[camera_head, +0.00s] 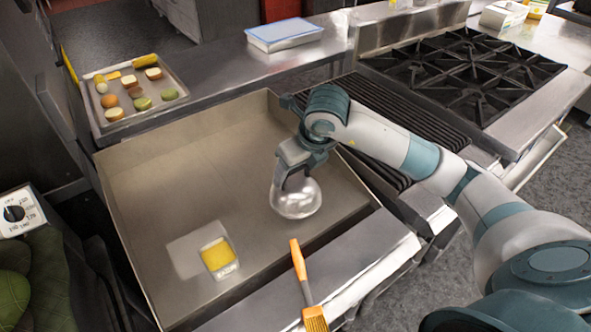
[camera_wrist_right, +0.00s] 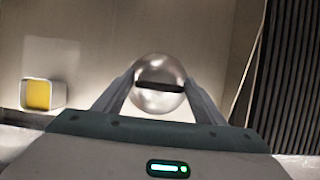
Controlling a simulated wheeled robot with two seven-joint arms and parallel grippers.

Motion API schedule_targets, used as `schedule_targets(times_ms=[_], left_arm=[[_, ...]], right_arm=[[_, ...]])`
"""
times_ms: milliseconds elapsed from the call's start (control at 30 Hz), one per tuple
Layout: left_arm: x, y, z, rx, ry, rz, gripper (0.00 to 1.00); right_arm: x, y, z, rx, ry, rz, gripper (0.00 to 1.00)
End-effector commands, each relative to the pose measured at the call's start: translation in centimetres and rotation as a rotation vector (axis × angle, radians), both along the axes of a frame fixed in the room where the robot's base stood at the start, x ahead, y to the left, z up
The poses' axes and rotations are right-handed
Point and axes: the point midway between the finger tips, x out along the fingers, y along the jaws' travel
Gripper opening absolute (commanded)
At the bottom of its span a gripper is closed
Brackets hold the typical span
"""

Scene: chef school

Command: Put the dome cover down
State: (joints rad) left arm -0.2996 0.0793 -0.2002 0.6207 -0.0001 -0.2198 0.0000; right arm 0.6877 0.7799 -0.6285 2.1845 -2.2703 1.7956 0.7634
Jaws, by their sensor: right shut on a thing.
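The dome cover (camera_head: 297,200) is a shiny, clear-looking round dome. My right gripper (camera_head: 291,178) is shut on its top, and the dome hangs below the fingers over the right part of the large tan pan (camera_head: 180,165). In the right wrist view the dome (camera_wrist_right: 160,99) sits between the two fingers of my right gripper (camera_wrist_right: 160,88). I cannot tell whether its rim touches the pan floor. My left gripper is not in view.
A small container of yellow content (camera_head: 218,256) stands in the pan's front. An orange-handled brush (camera_head: 299,262) lies on the front ledge. A food tray (camera_head: 137,97) is behind left; a black ribbed grill (camera_head: 400,125) and burners (camera_head: 465,72) are right. The pan's left half is clear.

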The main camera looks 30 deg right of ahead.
Motion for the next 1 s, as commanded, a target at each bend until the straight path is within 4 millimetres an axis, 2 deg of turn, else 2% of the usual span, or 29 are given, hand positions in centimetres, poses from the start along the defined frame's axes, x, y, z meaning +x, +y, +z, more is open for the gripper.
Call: schedule_targets(times_ms=[267, 300, 367, 767, 1000], left_arm=[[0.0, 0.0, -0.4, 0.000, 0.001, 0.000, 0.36], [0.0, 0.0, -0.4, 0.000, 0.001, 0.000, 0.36], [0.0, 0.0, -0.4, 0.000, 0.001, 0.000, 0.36], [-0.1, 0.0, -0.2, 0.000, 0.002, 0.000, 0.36], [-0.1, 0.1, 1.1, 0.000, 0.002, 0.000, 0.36]], right_arm=[[0.0, 0.0, -0.3, 0.000, -0.001, 0.000, 0.20], [0.0, 0.0, -0.3, 0.000, 0.000, 0.000, 0.69], [0.0, 0.0, -0.3, 0.000, 0.000, 0.000, 0.83], [0.0, 0.0, -0.2, 0.000, 0.000, 0.000, 0.83], [0.0, 0.0, 1.0, 0.001, 0.001, 0.000, 0.83]])
